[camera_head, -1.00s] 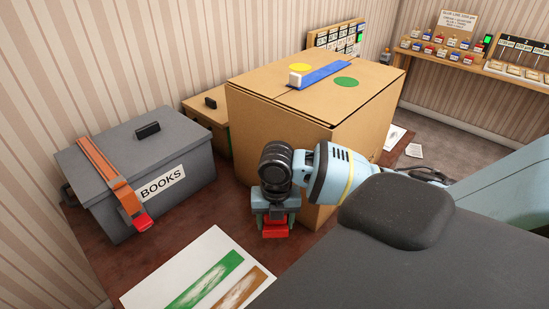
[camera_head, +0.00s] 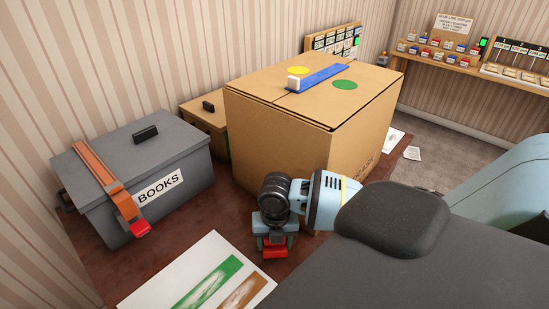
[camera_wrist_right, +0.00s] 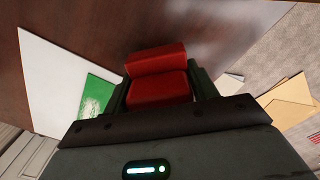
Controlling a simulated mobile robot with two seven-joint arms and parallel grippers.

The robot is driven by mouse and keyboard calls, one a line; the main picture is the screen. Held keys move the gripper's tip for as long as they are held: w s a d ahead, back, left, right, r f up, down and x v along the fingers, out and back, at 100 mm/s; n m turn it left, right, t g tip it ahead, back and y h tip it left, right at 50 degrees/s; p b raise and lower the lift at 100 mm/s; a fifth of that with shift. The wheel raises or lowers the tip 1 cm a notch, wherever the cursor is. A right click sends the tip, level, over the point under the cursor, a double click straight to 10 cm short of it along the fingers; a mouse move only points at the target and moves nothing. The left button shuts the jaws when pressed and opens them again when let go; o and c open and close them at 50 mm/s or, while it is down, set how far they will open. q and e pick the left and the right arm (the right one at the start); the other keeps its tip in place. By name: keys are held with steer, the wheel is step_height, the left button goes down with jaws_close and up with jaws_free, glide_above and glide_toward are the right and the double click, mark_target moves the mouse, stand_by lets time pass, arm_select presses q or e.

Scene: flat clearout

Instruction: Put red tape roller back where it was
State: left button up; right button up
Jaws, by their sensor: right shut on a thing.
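The red tape roller (camera_head: 275,248) is between the fingers of my right gripper (camera_head: 272,240), which is shut on it, in front of the large cardboard box. The right wrist view shows the red roller (camera_wrist_right: 158,78) held between the two dark fingers, over the dark brown tabletop (camera_wrist_right: 85,35). Whether the roller touches the table is hard to tell. My left gripper is not in view.
A large cardboard box (camera_head: 270,130) with a blue strip (camera_head: 322,76) on top stands behind the gripper. A grey BOOKS box (camera_head: 110,210) with an orange strap (camera_head: 105,180) stands left. A printed sheet (camera_head: 170,280) lies in front. Bare tabletop lies between them.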

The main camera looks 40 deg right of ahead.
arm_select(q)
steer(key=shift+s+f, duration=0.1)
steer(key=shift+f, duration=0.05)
arm_select(e)
steer(key=shift+f, duration=1.2)
steer(key=shift+f, duration=0.1)
steer(key=o, duration=0.9)
steer(key=shift+r, duration=0.5)
step_height(320, 180, up, 10)
steer(key=shift+r+p, duration=0.1)
steer(key=shift+p, duration=0.3)
steer(key=shift+s+r, duration=0.1)
steer(key=shift+r, duration=0.4)
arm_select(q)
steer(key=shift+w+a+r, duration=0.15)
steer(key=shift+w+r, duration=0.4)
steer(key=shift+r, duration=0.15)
